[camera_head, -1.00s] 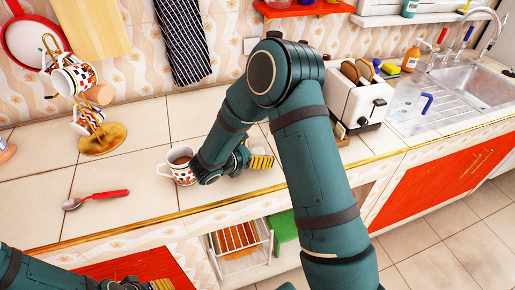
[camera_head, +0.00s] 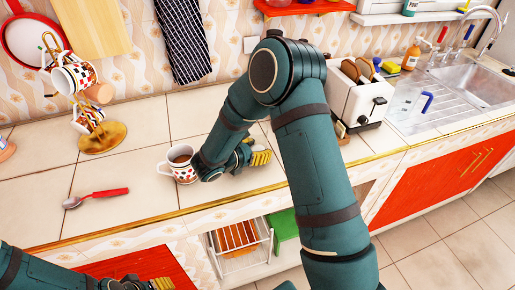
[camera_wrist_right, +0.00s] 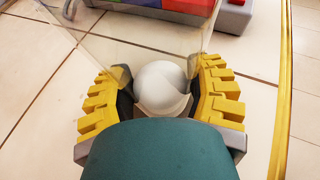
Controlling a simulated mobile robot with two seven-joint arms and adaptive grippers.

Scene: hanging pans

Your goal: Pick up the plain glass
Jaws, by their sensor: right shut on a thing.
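The plain glass (camera_wrist_right: 120,35) is a clear, see-through shape in the right wrist view. It flares toward the top of the picture and narrows between the fingers. My right gripper (camera_wrist_right: 162,92) is shut on it, with yellow fingers on both sides. A smooth white rounded thing (camera_wrist_right: 160,80) also shows between the fingers; I cannot tell what it is. In the head view my right gripper (camera_head: 259,158) is low over the counter, right of the patterned mug (camera_head: 178,164), and the glass is hard to make out. My left gripper (camera_head: 158,285) is partly cut off at the bottom edge.
A red-handled spoon (camera_head: 95,197) lies left on the counter (camera_head: 130,165). A gold mug stand (camera_head: 103,138) with hanging mugs is at the back left. A white toaster (camera_head: 352,101) with bread stands behind my right arm, and the sink (camera_head: 475,84) is far right.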

